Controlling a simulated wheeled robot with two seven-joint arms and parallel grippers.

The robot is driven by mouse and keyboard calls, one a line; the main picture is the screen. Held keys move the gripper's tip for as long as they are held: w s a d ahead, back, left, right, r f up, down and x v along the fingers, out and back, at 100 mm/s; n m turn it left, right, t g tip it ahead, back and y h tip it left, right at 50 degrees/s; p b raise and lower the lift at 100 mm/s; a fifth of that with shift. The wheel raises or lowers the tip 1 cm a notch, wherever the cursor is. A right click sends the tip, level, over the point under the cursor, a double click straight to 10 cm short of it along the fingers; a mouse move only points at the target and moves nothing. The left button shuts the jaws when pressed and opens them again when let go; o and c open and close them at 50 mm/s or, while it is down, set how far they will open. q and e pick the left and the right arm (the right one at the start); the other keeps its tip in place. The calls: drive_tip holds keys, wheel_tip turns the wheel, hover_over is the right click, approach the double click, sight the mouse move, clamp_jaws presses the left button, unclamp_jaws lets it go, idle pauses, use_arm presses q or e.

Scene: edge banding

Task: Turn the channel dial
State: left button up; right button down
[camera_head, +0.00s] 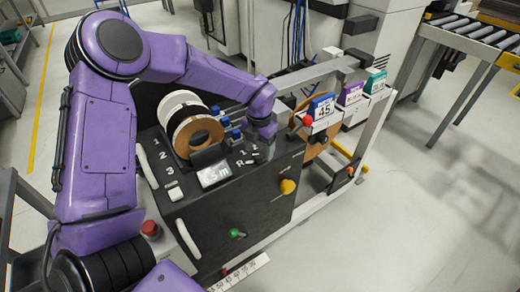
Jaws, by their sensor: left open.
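A black control machine (245,212) stands in front of me. No dial is clearly labelled as the channel dial. Small printed marks (245,160), including an R, sit on its top panel, and a dial there may be hidden by my gripper. My left gripper (265,146) points down at the panel just right of these marks. It is open; its fingers are small and dark, and I cannot tell whether they touch anything. A yellow knob (288,186) and a green-tipped lever (237,233) are on the front face. My right gripper is not in view.
A red button (150,229) is near the front left. Blue, purple and green boxes (350,93) line the right rail. Open floor (430,205) lies right.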

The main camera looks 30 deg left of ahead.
use_arm(q)
drive_tip(key=shift+f, duration=0.5)
drive_tip(key=shift+s+f, duration=0.1)
drive_tip(key=shift+f, duration=0.05)
drive_tip(key=c, duration=1.1)
drive_tip(key=shift+o, duration=0.2)
